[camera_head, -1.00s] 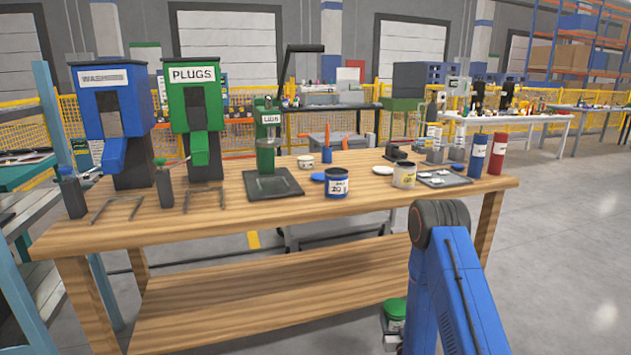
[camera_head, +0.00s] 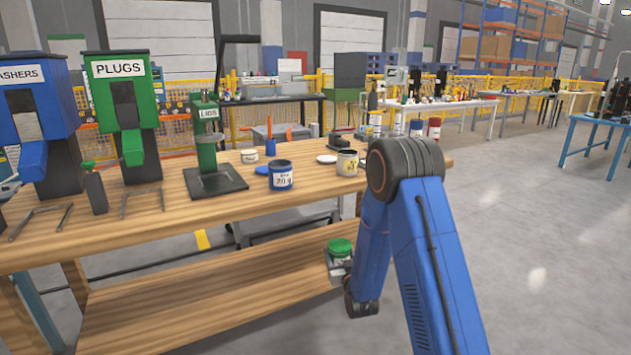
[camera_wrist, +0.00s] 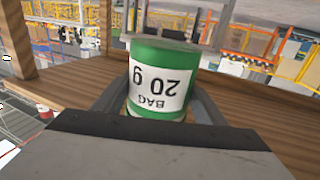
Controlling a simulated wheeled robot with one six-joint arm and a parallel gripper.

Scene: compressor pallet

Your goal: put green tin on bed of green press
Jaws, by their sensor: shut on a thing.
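The green tin (camera_head: 340,250) is in my gripper (camera_head: 338,262), in front of the bench and below its top. In the wrist view the tin (camera_wrist: 160,80) has a white label reading "BAG 20 g", upside down in the picture. My gripper's two fingers (camera_wrist: 160,105) are shut on its sides. The green press (camera_head: 206,140), labelled LIDS, stands upright on the bench with a raised dark lever. Its dark flat bed (camera_head: 232,182) looks empty. The tin is apart from the press, lower and to its right.
The wooden bench (camera_head: 120,222) has a lower shelf (camera_head: 180,312). Green PLUGS (camera_head: 122,95) and blue washers (camera_head: 30,110) dispensers stand left of the press. A blue tin (camera_head: 281,175), a white and yellow tin (camera_head: 347,163) and a small pale tin (camera_head: 250,156) stand right of it. Floor at right is clear.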

